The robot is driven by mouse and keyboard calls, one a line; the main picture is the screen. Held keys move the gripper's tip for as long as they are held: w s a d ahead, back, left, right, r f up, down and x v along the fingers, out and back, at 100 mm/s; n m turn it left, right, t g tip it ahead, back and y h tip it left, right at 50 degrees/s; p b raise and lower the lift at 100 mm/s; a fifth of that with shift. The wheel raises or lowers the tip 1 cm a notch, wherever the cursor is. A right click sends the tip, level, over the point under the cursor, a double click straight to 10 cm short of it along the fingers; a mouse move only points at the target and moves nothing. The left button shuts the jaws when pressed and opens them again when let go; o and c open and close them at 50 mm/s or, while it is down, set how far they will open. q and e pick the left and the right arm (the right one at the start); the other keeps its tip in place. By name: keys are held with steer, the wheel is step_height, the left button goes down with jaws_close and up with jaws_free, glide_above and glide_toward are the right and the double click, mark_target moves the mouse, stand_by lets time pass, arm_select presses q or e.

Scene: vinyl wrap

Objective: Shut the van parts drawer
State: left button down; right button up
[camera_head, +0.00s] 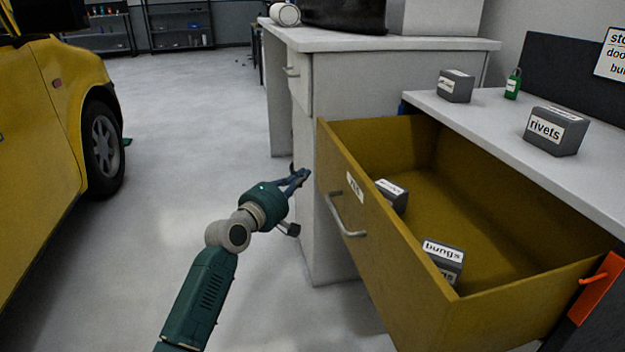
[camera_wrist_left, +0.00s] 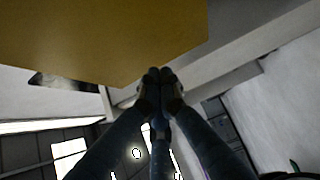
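The yellow drawer (camera_head: 395,225) stands pulled far out of the grey cabinet in the head view. Its front bears a white label, partly legible, and a metal bar handle (camera_head: 345,217). Inside lie a grey box marked "bungs" (camera_head: 443,256) and another small grey box (camera_head: 391,195). My left gripper (camera_head: 303,174) is beside the left end of the drawer front, away from the handle. Its fingertips are together and empty in the left wrist view (camera_wrist_left: 160,75), near a yellow panel's edge; contact cannot be told. My right gripper is not in view.
The worktop (camera_head: 480,110) above the drawer carries a "rivets" box (camera_head: 556,130), another grey box (camera_head: 455,85) and a small green bottle (camera_head: 513,84). An orange piece (camera_head: 598,288) is beside the drawer's right end. A yellow van (camera_head: 50,130) stands left; the floor between is clear.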

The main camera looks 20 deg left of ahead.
arm_select(q)
steer(key=shift+w+d, duration=0.4)
steer(key=shift+d, duration=0.3)
steer(key=shift+w+d, duration=0.4)
steer(key=shift+d, duration=0.25)
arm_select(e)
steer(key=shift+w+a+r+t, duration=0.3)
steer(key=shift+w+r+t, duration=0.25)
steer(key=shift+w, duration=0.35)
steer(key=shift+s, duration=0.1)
